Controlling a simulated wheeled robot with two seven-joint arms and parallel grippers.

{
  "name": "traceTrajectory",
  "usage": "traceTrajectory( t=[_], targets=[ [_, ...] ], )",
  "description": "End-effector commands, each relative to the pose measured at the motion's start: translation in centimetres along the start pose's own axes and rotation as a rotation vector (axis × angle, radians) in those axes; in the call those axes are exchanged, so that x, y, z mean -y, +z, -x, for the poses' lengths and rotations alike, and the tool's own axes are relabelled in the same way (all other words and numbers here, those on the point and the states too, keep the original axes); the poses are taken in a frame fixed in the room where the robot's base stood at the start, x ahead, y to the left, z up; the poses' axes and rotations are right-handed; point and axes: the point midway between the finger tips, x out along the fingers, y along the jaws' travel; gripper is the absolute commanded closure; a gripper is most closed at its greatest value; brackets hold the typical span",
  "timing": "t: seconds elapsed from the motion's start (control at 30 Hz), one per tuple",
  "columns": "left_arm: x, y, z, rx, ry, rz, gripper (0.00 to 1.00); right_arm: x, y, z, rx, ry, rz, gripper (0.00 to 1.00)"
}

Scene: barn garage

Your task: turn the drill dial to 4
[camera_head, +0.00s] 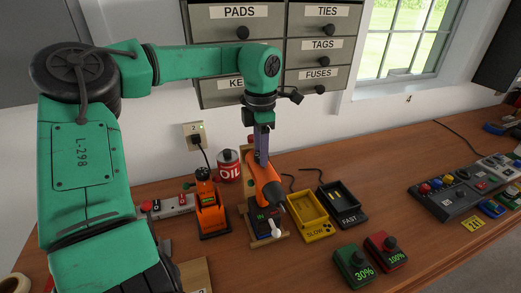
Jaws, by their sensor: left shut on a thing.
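An orange and dark drill (268,186) is tilted, with its lower end over a dark unit (264,216) that has green lettering and wooden strips. My left gripper (262,158) points down from my green arm and is shut on the upper part of the drill. The fingers hide the part they hold. I cannot make out the dial or its numbers in this view. My right gripper is not in view.
Left of the drill stands an orange device (210,208), with a red OIL can (229,166) behind. To the right are a yellow SLOW tray (311,217) and a dark FAST tray (343,205). Green (353,267) and red (385,251) blocks stand in front. Drawers (322,45) hang above.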

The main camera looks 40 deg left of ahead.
Motion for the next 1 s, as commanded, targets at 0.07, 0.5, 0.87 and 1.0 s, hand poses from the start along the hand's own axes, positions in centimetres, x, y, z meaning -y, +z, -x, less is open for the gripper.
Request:
traceTrajectory(
  t=[0.07, 0.5, 0.87, 1.0],
  targets=[
    [0.01, 0.01, -0.03, 0.0, 0.0, -0.012, 1.0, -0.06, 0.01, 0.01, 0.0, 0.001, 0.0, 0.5],
    [0.02, 0.01, -0.05, 0.0, -0.001, -0.02, 0.5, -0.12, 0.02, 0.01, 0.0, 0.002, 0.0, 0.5],
    [0.01, 0.01, -0.01, 0.0, 0.0, -0.019, 0.23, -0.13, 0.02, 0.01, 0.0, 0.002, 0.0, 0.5],
    [-0.07, 0.07, 0.66, 0.002, 0.002, -0.018, 0.23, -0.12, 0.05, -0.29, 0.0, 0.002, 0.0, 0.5]
  ],
)
